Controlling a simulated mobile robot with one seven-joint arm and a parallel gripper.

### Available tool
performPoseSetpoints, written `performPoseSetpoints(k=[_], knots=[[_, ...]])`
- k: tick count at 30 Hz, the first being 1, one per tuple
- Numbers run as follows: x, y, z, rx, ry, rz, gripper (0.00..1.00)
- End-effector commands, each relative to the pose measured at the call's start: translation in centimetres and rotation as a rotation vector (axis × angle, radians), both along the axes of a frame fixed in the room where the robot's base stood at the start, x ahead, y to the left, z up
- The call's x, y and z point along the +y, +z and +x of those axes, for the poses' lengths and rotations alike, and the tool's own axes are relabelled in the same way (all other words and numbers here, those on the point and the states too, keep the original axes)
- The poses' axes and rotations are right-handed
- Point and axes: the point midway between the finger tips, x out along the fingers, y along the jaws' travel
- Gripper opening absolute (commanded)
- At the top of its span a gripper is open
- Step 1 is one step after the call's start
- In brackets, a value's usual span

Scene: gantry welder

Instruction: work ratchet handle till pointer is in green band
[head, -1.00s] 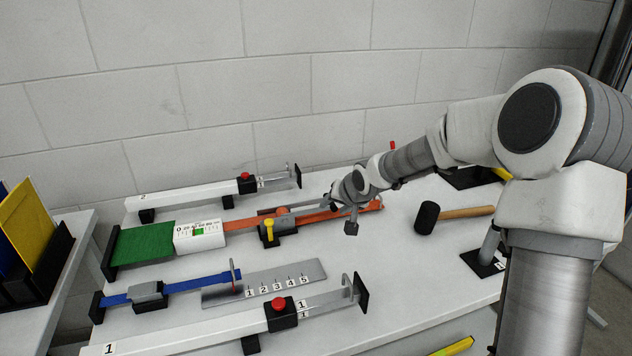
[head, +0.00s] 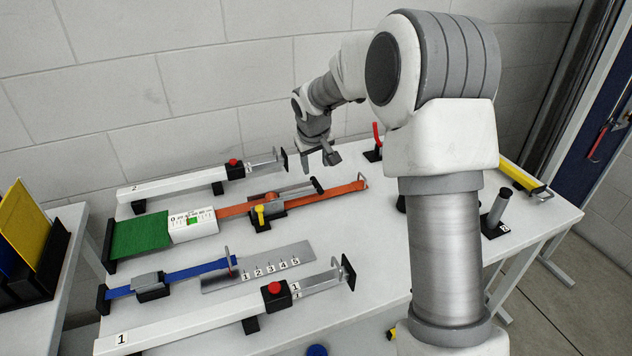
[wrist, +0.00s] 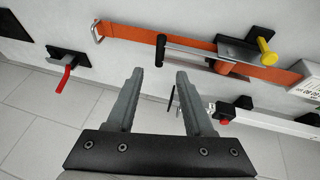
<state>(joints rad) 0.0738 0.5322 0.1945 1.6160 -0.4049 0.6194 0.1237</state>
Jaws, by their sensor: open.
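The ratchet (head: 265,212) sits on an orange strap (head: 235,209) and has a yellow knob (head: 260,215). Its handle (head: 316,185) is a grey bar with a black grip, lying low along the strap toward the right; the grip also shows in the wrist view (wrist: 161,47). The white gauge (head: 193,225) has a scale and a small green band; its pointer is too small to read. My gripper (head: 319,160) is open and empty, above and behind the handle's grip end. In the wrist view its fingers (wrist: 158,82) are apart from the grip.
A white rail marked 2 (head: 165,189) with a red button lies behind the strap. A blue strap (head: 200,272), a numbered plate and rail 1 (head: 185,328) lie in front. A red lever (head: 377,138) stands at the back right.

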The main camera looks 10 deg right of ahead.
Motion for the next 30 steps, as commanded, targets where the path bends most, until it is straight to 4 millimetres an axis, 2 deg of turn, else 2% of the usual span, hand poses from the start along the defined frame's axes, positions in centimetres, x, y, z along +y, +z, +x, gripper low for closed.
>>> performPoseSetpoints(k=[1, 6, 15, 28, 30], knots=[[-0.1, -1.3, 0.4, 0.003, 0.0, 0.0, 0.52], [-0.5, -4.5, 1.9, 0.003, 0.0, 0.0, 0.52], [-0.9, -8.2, 3.7, 0.0, -0.001, 0.001, 0.52], [-1.0, -9.0, 4.1, -0.001, -0.001, 0.001, 0.52], [-1.0, -8.9, 4.1, -0.001, -0.001, 0.001, 0.4]])
